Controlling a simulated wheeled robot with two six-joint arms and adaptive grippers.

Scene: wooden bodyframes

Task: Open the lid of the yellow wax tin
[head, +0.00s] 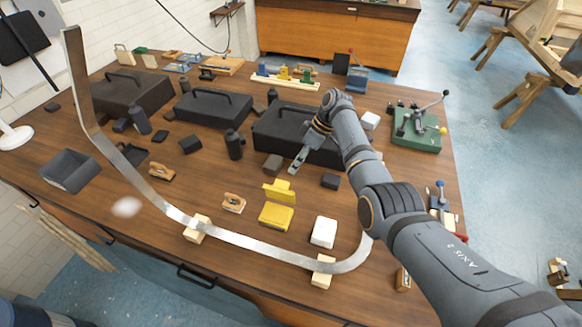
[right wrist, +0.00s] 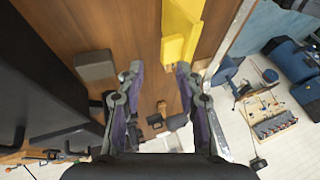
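The yellow wax tin (head: 276,217) sits on the wooden table, at the centre front in the head view. A yellow lid-like piece (head: 279,191) stands raised along its far side; I cannot tell how they join. Yellow parts of the tin also show at the top of the right wrist view (right wrist: 182,28). My right gripper (head: 294,167) is above the table, beyond the tin and apart from it. In the right wrist view its two fingers (right wrist: 158,76) are spread with nothing between them. My left gripper is not in view.
A curved metal strip (head: 255,252) on wooden blocks runs in front of the tin. A white block (head: 324,232) stands right of it and a wooden plane (head: 234,203) left of it. Large black cases (head: 213,108) stand behind. A green-based tool (head: 416,132) is at the right.

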